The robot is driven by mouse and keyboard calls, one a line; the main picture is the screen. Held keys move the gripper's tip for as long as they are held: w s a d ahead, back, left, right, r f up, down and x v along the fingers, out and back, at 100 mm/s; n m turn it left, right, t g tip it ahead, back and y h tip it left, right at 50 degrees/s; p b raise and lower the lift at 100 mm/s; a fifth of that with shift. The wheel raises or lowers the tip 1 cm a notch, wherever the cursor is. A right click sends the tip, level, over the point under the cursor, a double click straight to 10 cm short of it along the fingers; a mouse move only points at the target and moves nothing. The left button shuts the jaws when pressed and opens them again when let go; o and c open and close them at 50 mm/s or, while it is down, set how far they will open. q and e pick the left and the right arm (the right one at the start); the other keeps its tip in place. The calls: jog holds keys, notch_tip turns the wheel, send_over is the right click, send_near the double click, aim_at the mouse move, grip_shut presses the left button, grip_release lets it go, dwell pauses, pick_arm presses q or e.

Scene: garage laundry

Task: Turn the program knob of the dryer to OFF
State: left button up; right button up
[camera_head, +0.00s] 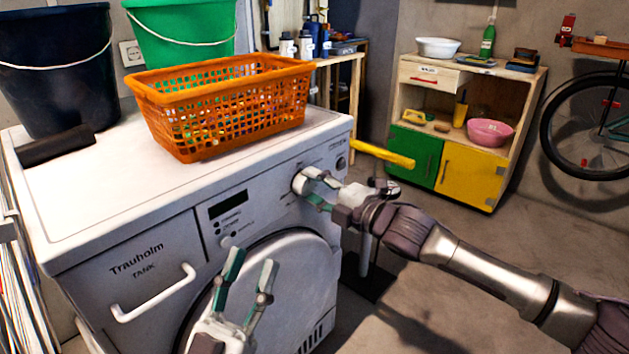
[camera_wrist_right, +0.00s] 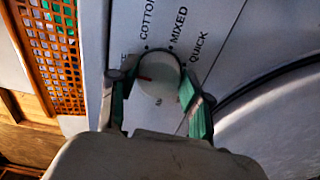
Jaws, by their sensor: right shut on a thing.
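The white Trauholm dryer (camera_head: 160,240) stands at the left and centre of the head view. Its round pale program knob (camera_wrist_right: 158,78) shows in the right wrist view, with a short red mark pointing left in that picture. The labels COTTON, MIXED and QUICK are readable around it; other labels are partly hidden and I cannot read OFF. My right gripper (camera_head: 310,188) is at the front panel, its green-padded fingers (camera_wrist_right: 155,100) shut on the knob's sides. My left gripper (camera_head: 251,276) is open and empty in front of the round door (camera_head: 300,270).
An orange basket (camera_head: 215,105) stands on the dryer top, with a green bucket (camera_head: 180,35) and a dark bucket (camera_head: 50,70) behind. A yellow bar (camera_head: 383,154) juts out beyond the dryer. A wooden cabinet (camera_head: 470,85) and a bicycle stand farther back; floor lies clear at the right.

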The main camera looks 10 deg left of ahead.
pick_arm(q)
jog(key=shift+w+f+g, duration=0.55)
jog(key=shift+f+g, duration=0.15)
jog(key=shift+f, duration=0.15)
pick_arm(e)
jog(key=shift+f, duration=0.1)
jog(key=o, duration=1.1)
jog(key=shift+o, duration=0.2)
jog(key=shift+d, duration=0.1)
jog(key=v, duration=1.2)
